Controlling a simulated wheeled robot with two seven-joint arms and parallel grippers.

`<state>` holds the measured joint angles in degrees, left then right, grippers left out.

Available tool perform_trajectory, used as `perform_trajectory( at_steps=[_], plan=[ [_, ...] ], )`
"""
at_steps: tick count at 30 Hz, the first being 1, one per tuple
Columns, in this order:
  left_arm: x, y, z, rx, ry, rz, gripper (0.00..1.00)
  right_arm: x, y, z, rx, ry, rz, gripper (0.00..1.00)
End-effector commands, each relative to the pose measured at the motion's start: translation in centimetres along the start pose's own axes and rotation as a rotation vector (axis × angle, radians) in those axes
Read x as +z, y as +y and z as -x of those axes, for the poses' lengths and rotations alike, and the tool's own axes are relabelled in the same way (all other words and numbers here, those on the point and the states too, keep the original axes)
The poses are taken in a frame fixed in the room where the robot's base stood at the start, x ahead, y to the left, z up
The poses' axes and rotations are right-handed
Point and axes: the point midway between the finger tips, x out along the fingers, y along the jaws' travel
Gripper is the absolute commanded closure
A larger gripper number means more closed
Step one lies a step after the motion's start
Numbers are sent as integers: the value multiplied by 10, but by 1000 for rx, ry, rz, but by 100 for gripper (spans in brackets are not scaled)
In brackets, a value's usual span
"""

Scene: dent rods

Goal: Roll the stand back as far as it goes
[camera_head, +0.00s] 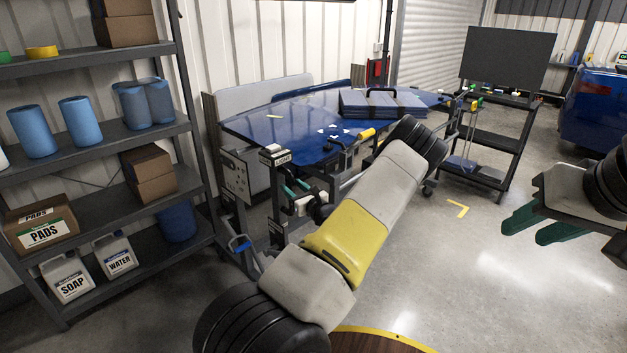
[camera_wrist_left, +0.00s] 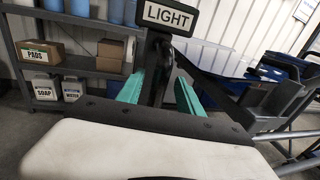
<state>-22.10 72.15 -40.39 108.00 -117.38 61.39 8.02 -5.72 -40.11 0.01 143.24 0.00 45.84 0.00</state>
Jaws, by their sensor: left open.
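The stand is a dark upright post (camera_head: 276,198) with a white "LIGHT" sign (camera_head: 276,155) on top, left of the blue panel. The sign (camera_wrist_left: 169,16) and post (camera_wrist_left: 155,72) also show in the left wrist view. My left gripper (camera_head: 296,189) is open at the post, below the sign. In the left wrist view its teal fingers (camera_wrist_left: 158,88) stand apart on either side of the post, and I cannot tell whether they touch it. My right gripper (camera_head: 522,232) hangs at the right, away from the stand, its two teal fingers apart and empty. The stand's base is partly hidden by my left arm.
A shelf rack (camera_head: 108,213) with boxes and jugs stands close on the left. A blue panel (camera_head: 285,122) lies on a frame beside the stand. A cart with a dark board (camera_head: 507,59) stands behind on the right. The floor (camera_head: 490,285) at right is clear.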

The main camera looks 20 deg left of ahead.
Motion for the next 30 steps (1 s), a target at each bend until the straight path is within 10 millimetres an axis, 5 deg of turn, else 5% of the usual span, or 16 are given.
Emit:
perform_trajectory(
  at_steps=[12, 19, 30],
  plan=[
    [0, 0, -14, -1, 0, -1, 57, 0, 0, 0, 0, 0, 0, 62],
    [0, 0, -14, 0, 0, -1, 98, 0, 0, 0, 0, 0, 0, 62],
    [0, 0, -13, 0, 0, -1, 100, 0, 0, 0, 0, 0, 0, 62]
  ],
)
